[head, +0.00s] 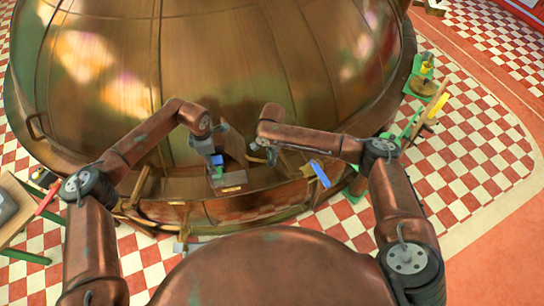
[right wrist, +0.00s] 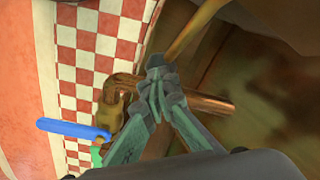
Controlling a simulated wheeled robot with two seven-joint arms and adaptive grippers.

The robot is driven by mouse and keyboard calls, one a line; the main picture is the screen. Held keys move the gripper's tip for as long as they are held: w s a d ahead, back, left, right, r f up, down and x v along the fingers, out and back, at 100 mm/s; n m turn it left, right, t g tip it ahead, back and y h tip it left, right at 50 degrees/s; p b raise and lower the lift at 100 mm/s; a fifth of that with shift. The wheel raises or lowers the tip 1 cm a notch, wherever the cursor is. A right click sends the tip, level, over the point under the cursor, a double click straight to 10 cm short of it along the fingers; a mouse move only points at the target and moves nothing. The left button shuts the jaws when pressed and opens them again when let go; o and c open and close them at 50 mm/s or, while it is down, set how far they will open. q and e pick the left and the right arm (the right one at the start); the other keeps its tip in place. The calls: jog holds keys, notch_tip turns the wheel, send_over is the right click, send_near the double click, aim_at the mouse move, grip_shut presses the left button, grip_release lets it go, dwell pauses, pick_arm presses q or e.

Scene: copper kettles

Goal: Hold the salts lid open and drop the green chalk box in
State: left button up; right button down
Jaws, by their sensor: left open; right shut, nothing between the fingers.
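In the head view a small green box (head: 217,172) with a blue patch above it shows at my left gripper (head: 216,163). I take it for the chalk box. The left gripper is open, and I cannot tell whether it touches the box. A dark brown box-like thing (head: 236,163) with a raised panel stands just right of it on the kettle's ledge. It may be the salts box with its lid up, but this is too small to be sure. My right gripper (head: 270,156) is right of that panel, shut and empty. Its closed fingertips show in the right wrist view (right wrist: 158,72).
The large copper kettle (head: 230,60) fills the back. A blue lever (head: 319,173) is right of my right gripper; it shows in the right wrist view (right wrist: 72,128) beside a copper pipe (right wrist: 195,100). A table edge (head: 22,225) is at the left. Checkered floor surrounds the kettle.

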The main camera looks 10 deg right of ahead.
dwell(0.5)
pick_arm(q)
jog(key=o, duration=0.6)
jog(key=shift+s, duration=0.1)
jog(key=s+r, duration=0.1)
jog(key=s, duration=0.5)
jog(key=s+r, duration=0.1)
jog(key=s, duration=0.6)
jog(key=s+r, duration=0.1)
jog(key=s, duration=0.6)
jog(key=shift+a, duration=0.4)
notch_tip(320, 180, up, 20)
jog(key=p, duration=1.9)
jog(key=shift+w+r, duration=0.1)
jog(key=shift+r, duration=0.1)
pick_arm(e)
notch_tip(320, 180, up, 16)
